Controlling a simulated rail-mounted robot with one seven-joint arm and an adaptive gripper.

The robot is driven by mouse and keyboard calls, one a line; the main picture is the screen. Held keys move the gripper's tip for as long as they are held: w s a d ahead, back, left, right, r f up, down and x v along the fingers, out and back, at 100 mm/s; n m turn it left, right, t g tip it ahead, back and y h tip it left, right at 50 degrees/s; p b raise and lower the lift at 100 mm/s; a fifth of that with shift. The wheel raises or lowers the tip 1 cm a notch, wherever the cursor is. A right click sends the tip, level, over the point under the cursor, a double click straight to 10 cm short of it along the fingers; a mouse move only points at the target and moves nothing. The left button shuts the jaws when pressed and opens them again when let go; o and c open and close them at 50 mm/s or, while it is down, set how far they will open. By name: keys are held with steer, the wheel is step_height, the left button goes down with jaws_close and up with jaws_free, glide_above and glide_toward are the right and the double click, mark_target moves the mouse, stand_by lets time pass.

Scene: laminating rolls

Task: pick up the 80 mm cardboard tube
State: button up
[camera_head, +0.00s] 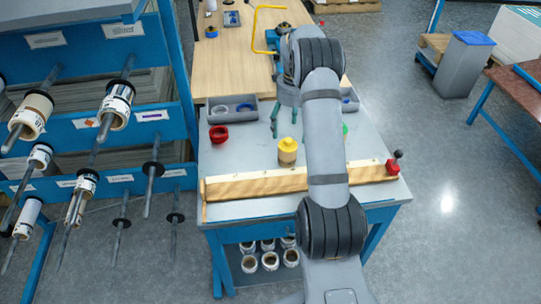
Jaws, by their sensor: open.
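Several short round tubes or rolls (270,261) with pale walls and brownish ends stand on the shelf under the grey worktable (235,160). I cannot tell their sizes or which is the 80 mm cardboard tube. A tan cylinder with a yellow top (287,151) stands upright on the table. My gripper (288,132) is above the table's far part, its greenish fingers pointing down, apart and with nothing seen between them. It is just beyond the tan cylinder in the picture. My arm hides part of the gripper and the table's right half.
A blue rack (160,125) with rolls on rods stands left.

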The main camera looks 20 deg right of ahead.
mark_target(289, 141)
steer(key=shift+w+a+f, duration=0.1)
steer(key=shift+a+f, duration=0.2)
steer(key=shift+f, duration=0.2)
steer(key=shift+a+f, duration=0.25)
steer(key=shift+f, duration=0.2)
steer(key=f, duration=0.1)
steer(key=d+f, duration=0.1)
steer(key=f, duration=0.1)
steer(key=shift+p, duration=0.4)
steer(key=shift+a+f+p, duration=0.25)
steer(key=shift+f+p, duration=0.25)
steer(key=shift+f, duration=0.15)
steer(key=f, duration=0.1)
steer(key=f+p, duration=0.1)
steer(key=f, duration=0.2)
steer(key=shift+w+f, duration=0.1)
steer(key=shift+w, duration=0.15)
steer(key=c, duration=1.1)
steer(key=shift+c, duration=0.5)
